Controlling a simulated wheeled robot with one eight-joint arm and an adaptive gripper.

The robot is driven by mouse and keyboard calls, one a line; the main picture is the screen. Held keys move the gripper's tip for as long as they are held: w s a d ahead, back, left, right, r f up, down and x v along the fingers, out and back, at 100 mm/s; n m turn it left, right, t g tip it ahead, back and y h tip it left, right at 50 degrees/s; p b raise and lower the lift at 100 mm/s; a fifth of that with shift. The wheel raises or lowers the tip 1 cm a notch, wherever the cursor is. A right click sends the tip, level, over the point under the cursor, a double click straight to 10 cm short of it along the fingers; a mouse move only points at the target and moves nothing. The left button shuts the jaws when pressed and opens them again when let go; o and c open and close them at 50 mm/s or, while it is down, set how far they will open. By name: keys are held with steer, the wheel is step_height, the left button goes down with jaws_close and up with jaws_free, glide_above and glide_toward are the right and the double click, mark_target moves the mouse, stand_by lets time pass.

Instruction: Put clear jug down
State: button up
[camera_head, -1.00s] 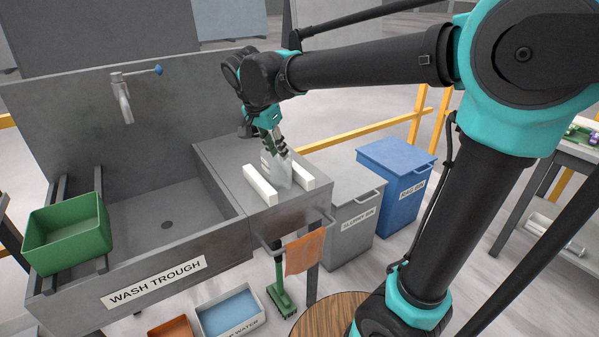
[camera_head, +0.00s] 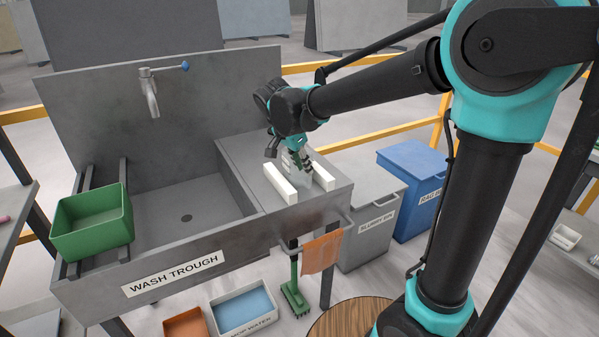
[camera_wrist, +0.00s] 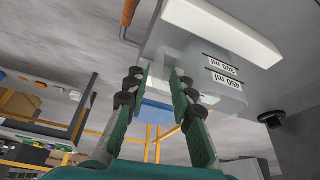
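The clear jug (camera_head: 304,179) stands between two white bars on the grey ledge at the right of the wash trough. It looks upright, and I cannot tell for sure whether its base touches the ledge. My gripper (camera_head: 299,160) is at the jug's upper part. In the wrist view my gripper's fingertips (camera_wrist: 158,72) are a small gap apart, at the jug's handle side, and appear closed on it. The exact contact is hard to see.
White bars (camera_head: 280,184) (camera_head: 323,177) flank the jug closely. The wash trough (camera_head: 190,200) has a tap (camera_head: 151,95) and a green bin (camera_head: 92,236). An orange cloth (camera_head: 321,252) hangs at the front. A grey bin (camera_head: 372,222) and a blue bin (camera_head: 420,175) stand to the right.

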mark_target(308, 186)
steer(key=shift+x, duration=3)
steer(key=shift+c, duration=0.6)
jaws_close()
